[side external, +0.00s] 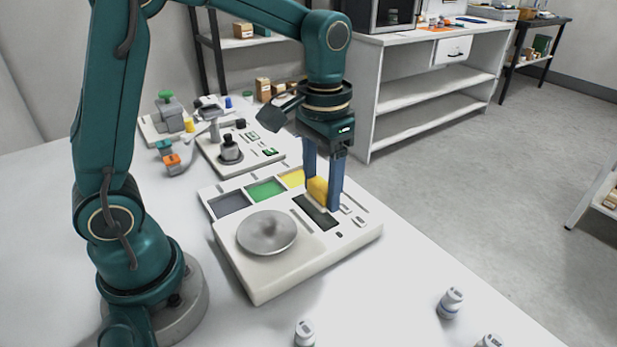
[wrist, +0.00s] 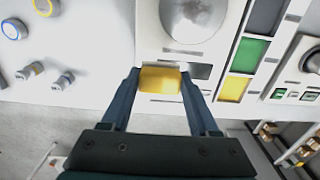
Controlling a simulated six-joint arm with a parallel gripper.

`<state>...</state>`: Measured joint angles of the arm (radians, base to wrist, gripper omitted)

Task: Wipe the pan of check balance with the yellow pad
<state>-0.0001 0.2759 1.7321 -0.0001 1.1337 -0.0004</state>
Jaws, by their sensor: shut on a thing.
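My gripper (side external: 322,188) is shut on the yellow pad (side external: 317,189). It holds the pad over the dark display of the check balance, to the right of the pan in the side view. In the wrist view the pad (wrist: 160,80) sits between the two blue fingers of my gripper (wrist: 160,82). The check balance (side external: 262,284) is a white slab with a round metal pan (side external: 267,232) on it. The pan is bare apart from a darker smudge near its middle. It also shows at the top of the wrist view (wrist: 192,20). Whether the pad touches the balance is hard to tell.
Behind the balance lies a tray with grey, green (side external: 266,188) and yellow compartments. A second device (side external: 240,150) with a dark knob stands farther back.

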